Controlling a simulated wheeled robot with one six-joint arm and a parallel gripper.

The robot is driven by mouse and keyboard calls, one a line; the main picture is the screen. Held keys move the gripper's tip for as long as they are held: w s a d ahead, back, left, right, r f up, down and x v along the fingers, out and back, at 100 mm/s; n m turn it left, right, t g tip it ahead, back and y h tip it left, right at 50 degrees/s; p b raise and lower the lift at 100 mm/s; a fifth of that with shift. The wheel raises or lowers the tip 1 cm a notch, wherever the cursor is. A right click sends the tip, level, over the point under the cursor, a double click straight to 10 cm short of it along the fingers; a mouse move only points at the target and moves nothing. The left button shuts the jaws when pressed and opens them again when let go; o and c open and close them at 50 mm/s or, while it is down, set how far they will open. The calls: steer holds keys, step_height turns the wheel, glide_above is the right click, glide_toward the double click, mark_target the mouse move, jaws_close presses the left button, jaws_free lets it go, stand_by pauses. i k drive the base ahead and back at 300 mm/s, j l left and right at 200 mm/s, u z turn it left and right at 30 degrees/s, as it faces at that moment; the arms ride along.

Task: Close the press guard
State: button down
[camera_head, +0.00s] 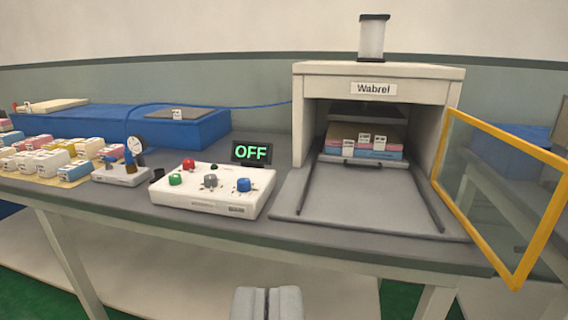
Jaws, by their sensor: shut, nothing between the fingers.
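The press (300,130) is a pale box labelled "Wabrel" on the right half of the table. Its guard (482,135) is a clear panel in a yellow frame, hinged at the press's right side. The guard stands swung open, reaching forward past the table's front edge. Inside the press a pink and blue stack (341,147) with small white tags lies at the back. My gripper (268,292) is at the bottom middle of the view, in front of the table edge. Its two grey fingers are together and empty, apart from the guard.
A white control box (215,205) with red, green, grey and blue knobs stands left of the press. An "OFF" display (252,152) is behind it. A gauge device (122,175), several small blocks (45,160) and a blue case (190,130) are further left.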

mark_target(556, 204)
steer(key=l, duration=0.7)
steer(key=k+l, duration=0.15)
steer(key=l, duration=1.2)
steer(key=k, duration=0.1)
